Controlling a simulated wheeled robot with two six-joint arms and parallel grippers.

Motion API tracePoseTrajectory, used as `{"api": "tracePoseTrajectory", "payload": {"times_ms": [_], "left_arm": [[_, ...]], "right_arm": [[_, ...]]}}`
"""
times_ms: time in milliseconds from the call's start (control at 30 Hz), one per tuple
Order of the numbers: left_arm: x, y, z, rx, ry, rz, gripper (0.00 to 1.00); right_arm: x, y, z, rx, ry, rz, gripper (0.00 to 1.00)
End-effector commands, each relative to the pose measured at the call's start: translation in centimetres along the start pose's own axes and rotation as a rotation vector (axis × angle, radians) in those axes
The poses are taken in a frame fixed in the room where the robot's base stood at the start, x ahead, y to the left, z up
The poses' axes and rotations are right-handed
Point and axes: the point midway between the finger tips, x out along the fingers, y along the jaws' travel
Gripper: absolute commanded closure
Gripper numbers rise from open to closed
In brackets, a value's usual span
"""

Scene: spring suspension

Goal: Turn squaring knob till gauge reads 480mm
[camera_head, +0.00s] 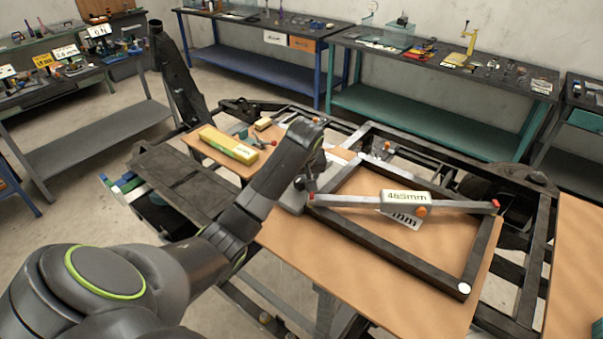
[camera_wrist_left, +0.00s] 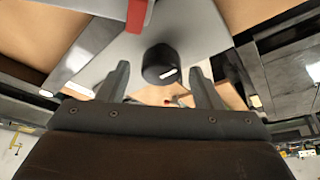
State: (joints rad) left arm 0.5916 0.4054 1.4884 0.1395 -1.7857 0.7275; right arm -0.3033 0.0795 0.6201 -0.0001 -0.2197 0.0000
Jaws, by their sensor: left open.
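The squaring knob is a black round knob (camera_wrist_left: 158,62) with a white mark, on a grey plate (camera_wrist_left: 190,25) in the left wrist view. My left gripper (camera_wrist_left: 160,72) is open, with its fingers on either side of the knob; I cannot tell if they touch it. In the head view my left gripper (camera_head: 309,184) is at the left corner of the dark rectangular frame (camera_head: 375,240), and hides the knob. The gauge (camera_head: 405,198) sits on a bar across the frame. Its label seems to read 483mm, with the middle digits unclear. My right gripper is not in view.
The frame lies on a wooden board (camera_head: 305,255) over a dark metal chassis (camera_head: 535,240). A yellow box (camera_head: 228,145) and small tools lie on another board behind my left arm. Benches with equipment line the walls. The bare board in front of the frame is clear.

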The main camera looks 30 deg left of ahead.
Motion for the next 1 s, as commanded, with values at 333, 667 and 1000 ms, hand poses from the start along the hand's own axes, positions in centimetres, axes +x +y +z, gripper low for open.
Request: {"api": "tracePoseTrajectory", "payload": {"times_ms": [333, 667, 1000], "left_arm": [[-0.03, 0.02, -0.03, 0.0, 0.0, 0.0, 0.68], [-0.02, -0.02, -0.07, 0.01, 0.001, 0.004, 0.86], [-0.04, -0.16, -0.14, 0.149, 0.003, 0.061, 0.86]], "right_arm": [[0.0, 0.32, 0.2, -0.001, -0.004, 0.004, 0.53], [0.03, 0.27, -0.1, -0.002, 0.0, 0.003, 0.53], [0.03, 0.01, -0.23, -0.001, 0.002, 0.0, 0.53]]}}
